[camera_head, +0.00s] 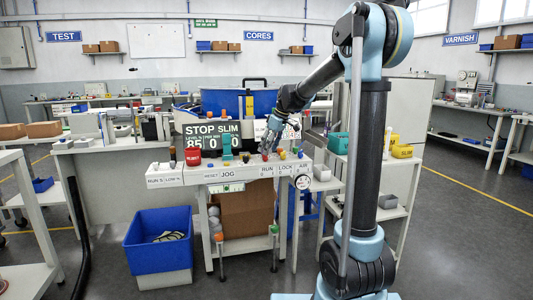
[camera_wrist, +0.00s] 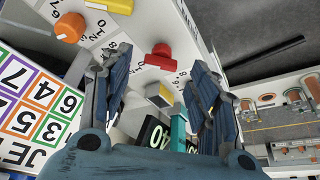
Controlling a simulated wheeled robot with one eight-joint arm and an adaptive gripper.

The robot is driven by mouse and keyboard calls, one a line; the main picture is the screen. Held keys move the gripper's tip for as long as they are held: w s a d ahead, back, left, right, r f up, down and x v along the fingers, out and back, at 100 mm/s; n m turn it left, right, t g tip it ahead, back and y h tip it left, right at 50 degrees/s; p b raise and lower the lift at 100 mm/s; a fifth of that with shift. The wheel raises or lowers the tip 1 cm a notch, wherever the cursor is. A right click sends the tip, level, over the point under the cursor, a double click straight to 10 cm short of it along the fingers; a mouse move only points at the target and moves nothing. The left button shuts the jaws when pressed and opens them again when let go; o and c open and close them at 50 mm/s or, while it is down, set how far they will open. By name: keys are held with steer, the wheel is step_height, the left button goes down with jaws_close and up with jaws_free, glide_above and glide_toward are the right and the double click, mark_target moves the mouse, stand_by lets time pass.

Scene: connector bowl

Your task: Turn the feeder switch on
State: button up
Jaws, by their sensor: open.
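A white control panel (camera_head: 235,173) holds several knobs and switches with labels such as RESET, JOG, RUN, LOCK and AIR. No label reading feeder is legible, so I cannot tell which control is the feeder switch. My gripper (camera_head: 268,148) is over the right half of the panel, pointing down. In the wrist view my gripper (camera_wrist: 158,62) is open, with nothing held. A red knob (camera_wrist: 160,56) with a crossbar shows between and beyond the fingertips. An orange knob (camera_wrist: 70,27) is at upper left, beside a yellow part (camera_wrist: 110,5). I cannot tell whether the fingers touch anything.
A teal post (camera_wrist: 178,132) and a grey-yellow block (camera_wrist: 159,95) stand between the fingers in the wrist view. A dark display (camera_head: 212,135) stands behind the panel, before a blue bowl (camera_head: 222,101). A blue bin (camera_head: 158,240) is on the floor at left.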

mark_target(265, 157)
steer(key=shift+x, duration=1.2)
steer(key=shift+c, duration=0.6)
steer(key=shift+a, duration=0.1)
steer(key=c, duration=0.9)
steer(key=shift+c, duration=0.2)
steer(key=m+t+h, duration=0.1)
steer(key=m, duration=0.3)
steer(key=shift+s, duration=0.15)
steer(key=m, duration=0.2)
steer(key=m+t+h, duration=0.1)
steer(key=m, duration=0.2)
steer(key=shift+a+h, duration=0.2)
steer(key=shift+h, duration=0.1)
steer(key=m+h, duration=0.1)
steer(key=m, duration=0.1)
steer(key=m+h, duration=0.1)
steer(key=m, duration=0.1)
steer(key=shift+a+m, duration=0.2)
steer(key=shift+m, duration=0.2)
steer(key=shift+a+m+h, duration=0.1)
steer(key=shift+m+h, duration=0.6)
steer(key=shift+m, duration=1.4)
